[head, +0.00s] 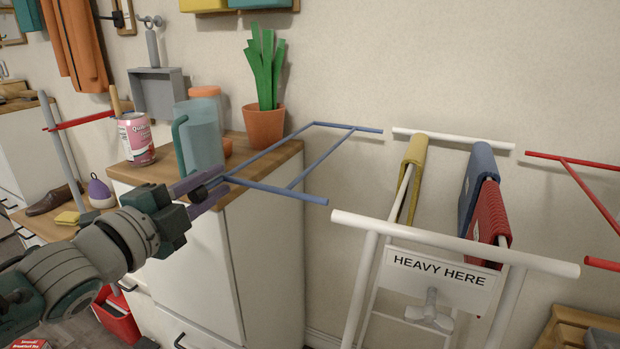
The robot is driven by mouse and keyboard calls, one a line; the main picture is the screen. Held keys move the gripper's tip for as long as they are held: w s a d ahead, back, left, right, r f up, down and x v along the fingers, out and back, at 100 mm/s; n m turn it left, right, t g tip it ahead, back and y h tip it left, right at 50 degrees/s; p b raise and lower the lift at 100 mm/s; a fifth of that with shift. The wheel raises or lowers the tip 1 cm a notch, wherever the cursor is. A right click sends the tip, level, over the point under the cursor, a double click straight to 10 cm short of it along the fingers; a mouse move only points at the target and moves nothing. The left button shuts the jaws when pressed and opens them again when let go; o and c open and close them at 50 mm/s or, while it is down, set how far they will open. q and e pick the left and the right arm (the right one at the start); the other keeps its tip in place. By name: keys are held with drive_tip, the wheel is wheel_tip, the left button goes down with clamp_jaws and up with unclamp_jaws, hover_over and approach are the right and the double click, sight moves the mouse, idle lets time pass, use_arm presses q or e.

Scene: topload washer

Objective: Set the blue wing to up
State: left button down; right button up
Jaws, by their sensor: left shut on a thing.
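The blue wing (275,190) is a thin blue bar frame at the left side of the white drying rack (455,241). It sticks out to the left at about the height of the rack's top, in front of the wall. My left gripper (207,188) comes in from the left and is shut on the blue wing at its near left end. The exact contact is partly hidden by the fingers. My right gripper is not in view.
A cabinet (275,240) stands behind the wing, with a potted plant (264,125), a blue pitcher (201,140) and a pink can (136,139) on top. Yellow, blue and red cloths hang on the rack. A red wing (590,190) is at right.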

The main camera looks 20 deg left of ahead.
use_arm(q)
drive_tip(key=c, duration=1)
unclamp_jaws()
drive_tip(key=shift+s, duration=0.1)
drive_tip(key=s+p, duration=0.1)
drive_tip(key=s, duration=0.8)
drive_tip(key=shift+s+a, duration=0.1)
drive_tip(key=shift+s, duration=0.3)
drive_tip(key=shift+r, duration=0.1)
